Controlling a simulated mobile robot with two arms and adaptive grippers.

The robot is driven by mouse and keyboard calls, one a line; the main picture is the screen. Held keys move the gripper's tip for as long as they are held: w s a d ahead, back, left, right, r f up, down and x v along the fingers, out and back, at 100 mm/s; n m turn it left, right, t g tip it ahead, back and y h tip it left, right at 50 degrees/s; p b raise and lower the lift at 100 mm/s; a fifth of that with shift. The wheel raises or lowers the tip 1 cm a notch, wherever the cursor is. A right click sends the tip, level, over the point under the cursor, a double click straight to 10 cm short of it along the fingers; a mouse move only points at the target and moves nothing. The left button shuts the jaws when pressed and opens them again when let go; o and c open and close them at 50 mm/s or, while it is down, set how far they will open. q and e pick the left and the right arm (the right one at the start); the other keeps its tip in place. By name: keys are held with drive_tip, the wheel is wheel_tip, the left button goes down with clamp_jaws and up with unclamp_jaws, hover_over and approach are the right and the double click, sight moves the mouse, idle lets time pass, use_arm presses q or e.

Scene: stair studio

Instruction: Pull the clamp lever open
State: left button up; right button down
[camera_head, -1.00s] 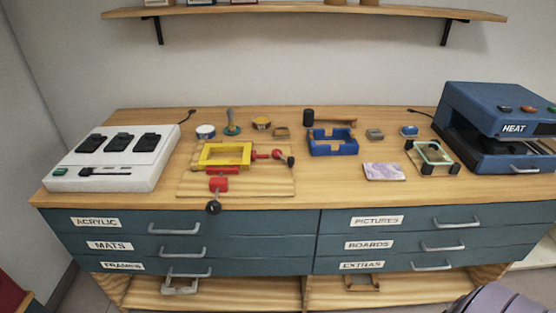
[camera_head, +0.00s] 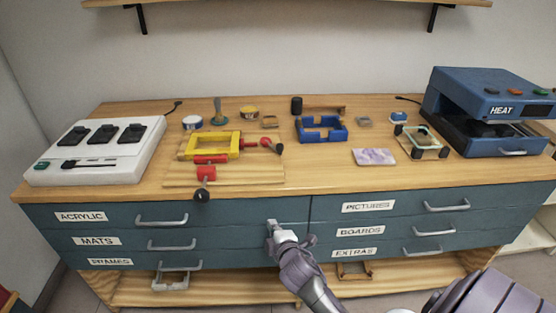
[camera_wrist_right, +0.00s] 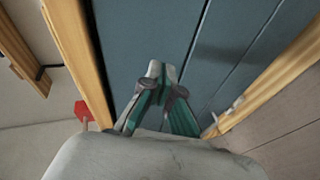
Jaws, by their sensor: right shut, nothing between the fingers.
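A yellow frame (camera_head: 213,146) lies on a wooden clamping board (camera_head: 245,174) at the left middle of the bench. One red clamp (camera_head: 206,173) is at its front, with a lever ending in a black knob (camera_head: 202,195) that juts over the bench's front edge. Another red clamp (camera_head: 252,143) is at its right side, with a dark knob (camera_head: 278,148). My right gripper (camera_head: 271,225) is in front of the drawers, below and right of the front knob, apart from it. In the wrist view its fingers (camera_wrist_right: 160,72) are together and empty before the blue drawer fronts. My left gripper is out of view.
A white switch box (camera_head: 98,150) stands at the left, a blue heat press (camera_head: 490,112) at the right. A blue tray (camera_head: 321,136), mallet (camera_head: 318,106) and purple card (camera_head: 374,157) are between. Drawer handles (camera_head: 162,221) stick out below the bench edge.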

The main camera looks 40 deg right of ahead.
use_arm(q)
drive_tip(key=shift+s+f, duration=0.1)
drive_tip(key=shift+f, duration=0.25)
use_arm(e)
wheel_tip(320, 180, up, 15)
drive_tip(key=d+n+t+h, duration=0.1)
drive_tip(key=d+t+h, duration=0.1)
drive_tip(key=shift+w+d+t, duration=0.25)
drive_tip(key=shift+d+t, duration=0.1)
drive_tip(key=shift+t, duration=0.05)
approach(278, 149)
drive_tip(key=w, duration=0.1)
drive_tip(key=w+a, duration=0.1)
drive_tip(key=w, duration=0.1)
drive_tip(key=w+a, duration=0.1)
drive_tip(key=w, duration=0.1)
drive_tip(key=shift+w, duration=0.2)
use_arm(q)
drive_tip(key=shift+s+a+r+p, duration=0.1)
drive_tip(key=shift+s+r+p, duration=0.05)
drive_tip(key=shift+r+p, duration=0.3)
use_arm(e)
drive_tip(key=shift+w+d+f, duration=0.1)
drive_tip(key=shift+w+d, duration=0.1)
drive_tip(key=shift+d, duration=0.4)
drive_tip(key=shift+w+d, duration=0.2)
drive_tip(key=shift+d, duration=0.45)
drive_tip(key=shift+w+d, duration=0.25)
drive_tip(key=shift+d, duration=0.35)
